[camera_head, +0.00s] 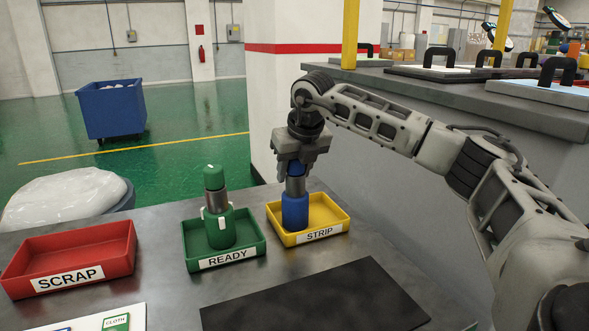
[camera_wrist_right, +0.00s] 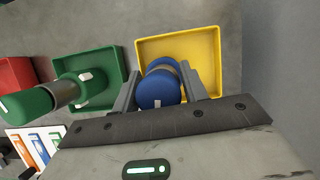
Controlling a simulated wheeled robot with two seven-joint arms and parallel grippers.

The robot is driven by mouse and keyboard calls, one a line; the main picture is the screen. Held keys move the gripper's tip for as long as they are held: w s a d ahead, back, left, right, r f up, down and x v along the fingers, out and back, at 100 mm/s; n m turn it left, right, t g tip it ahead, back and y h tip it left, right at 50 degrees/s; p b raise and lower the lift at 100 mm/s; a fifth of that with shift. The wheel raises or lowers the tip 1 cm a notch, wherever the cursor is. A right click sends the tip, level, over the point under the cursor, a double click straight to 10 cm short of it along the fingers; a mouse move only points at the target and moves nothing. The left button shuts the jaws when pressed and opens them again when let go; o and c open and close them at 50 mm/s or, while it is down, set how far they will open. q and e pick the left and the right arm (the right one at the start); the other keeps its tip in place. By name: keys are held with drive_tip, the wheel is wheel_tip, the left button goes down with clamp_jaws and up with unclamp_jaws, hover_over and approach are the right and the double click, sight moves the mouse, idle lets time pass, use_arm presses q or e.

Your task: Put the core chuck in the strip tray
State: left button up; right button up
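The core chuck is a blue cylinder with a grey neck (camera_head: 295,210). It stands upright in the yellow strip tray (camera_head: 339,227), towards its left side, and its base appears to be at the tray floor. My right gripper (camera_head: 295,178) points down over it, with its fingers closed on either side of the upper part. In the right wrist view the chuck's round blue top (camera_wrist_right: 158,91) sits between the two fingers, with the yellow tray (camera_wrist_right: 205,45) behind. My left gripper is out of view.
A green READY tray (camera_head: 257,247) left of the strip tray holds a green-and-grey upright piece (camera_head: 221,225). A red SCRAP tray (camera_head: 115,262) is farther left. A dark mat (camera_head: 318,300) lies in front. Bare metal table lies between the trays and the mat.

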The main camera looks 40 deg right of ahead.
drive_tip(key=shift+o, duration=1.2)
drive_tip(key=shift+r, duration=0.1)
drive_tip(key=shift+r, duration=0.2)
drive_tip(key=v, duration=1.1)
drive_tip(key=shift+s+r, duration=0.2)
drive_tip(key=shift+r, duration=0.15)
drive_tip(key=shift+a, duration=0.1)
